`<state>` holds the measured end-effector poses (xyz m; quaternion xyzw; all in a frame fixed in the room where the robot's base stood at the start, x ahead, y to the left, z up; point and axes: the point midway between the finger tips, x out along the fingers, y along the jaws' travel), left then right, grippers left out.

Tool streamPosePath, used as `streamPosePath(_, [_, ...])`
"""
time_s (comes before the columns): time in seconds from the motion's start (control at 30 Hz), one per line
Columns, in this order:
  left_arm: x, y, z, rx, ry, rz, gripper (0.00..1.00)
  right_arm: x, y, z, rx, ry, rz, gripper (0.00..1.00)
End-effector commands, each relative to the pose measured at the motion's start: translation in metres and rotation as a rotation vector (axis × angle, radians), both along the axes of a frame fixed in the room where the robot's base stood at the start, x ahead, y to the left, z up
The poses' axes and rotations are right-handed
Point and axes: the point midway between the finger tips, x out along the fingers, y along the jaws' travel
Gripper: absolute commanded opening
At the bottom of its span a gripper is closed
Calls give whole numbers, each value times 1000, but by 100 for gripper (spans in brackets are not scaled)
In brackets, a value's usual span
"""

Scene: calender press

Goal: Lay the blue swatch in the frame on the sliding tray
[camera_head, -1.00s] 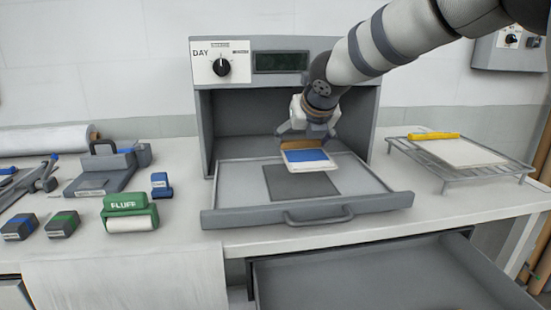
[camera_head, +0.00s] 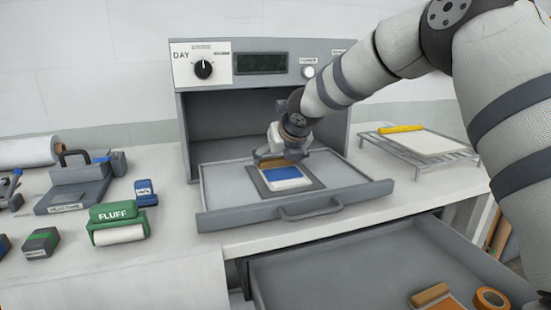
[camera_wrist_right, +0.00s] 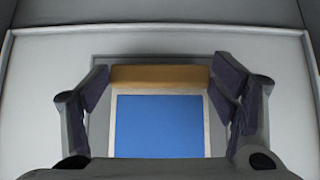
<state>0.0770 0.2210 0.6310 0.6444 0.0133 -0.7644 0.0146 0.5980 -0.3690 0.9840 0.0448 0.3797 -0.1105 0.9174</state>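The blue swatch (camera_head: 287,178) has a pale border and a tan bar along its far edge. It lies over the dark square frame (camera_head: 315,182) on the sliding tray (camera_head: 220,190), roughly centred in it. Whether it rests fully on the frame I cannot tell. My right gripper (camera_head: 283,160) is over the tray, its fingers at the two ends of the tan bar. The right wrist view shows the swatch (camera_wrist_right: 160,127) between the fingers (camera_wrist_right: 160,78), which look to be against the bar's ends. My left gripper is not in view.
The tray is pulled out of the grey press (camera_head: 210,115). A wire rack (camera_head: 455,158) with a pale sheet and a yellow stick stands at right. A green FLUFF roller (camera_head: 118,222) and a blue block (camera_head: 146,192) are at left. An open drawer (camera_head: 370,265) is below.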

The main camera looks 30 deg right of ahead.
Motion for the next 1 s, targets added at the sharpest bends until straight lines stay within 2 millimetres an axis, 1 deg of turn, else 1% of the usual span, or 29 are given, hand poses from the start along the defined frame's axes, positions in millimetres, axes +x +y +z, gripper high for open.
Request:
streamPosePath(0.03, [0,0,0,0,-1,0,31,0,1,0,-1,0,1,91])
streamPosePath(0.07, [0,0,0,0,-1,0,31,0,1,0,-1,0,1,97])
streamPosePath(0.1, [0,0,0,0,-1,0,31,0,1,0,-1,0,1,99])
streamPosePath(0.4, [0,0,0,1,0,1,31,0,1,0,-1,0,1,99])
streamPosePath(0.47, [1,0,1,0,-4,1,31,-2,1,3,0,-1,1,99])
streamPosePath(0.57, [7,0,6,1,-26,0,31,-11,4,18,-2,-8,3,99])
streamPosePath(0.63, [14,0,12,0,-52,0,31,-23,6,34,-3,-14,2,99])
streamPosePath(0.8, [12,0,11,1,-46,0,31,-54,14,60,0,-6,1,99])
streamPosePath(0.9, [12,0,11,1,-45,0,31,-69,18,73,-1,-3,1,99])
streamPosePath(1.0, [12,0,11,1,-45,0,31,-78,20,82,-2,-1,3,99])
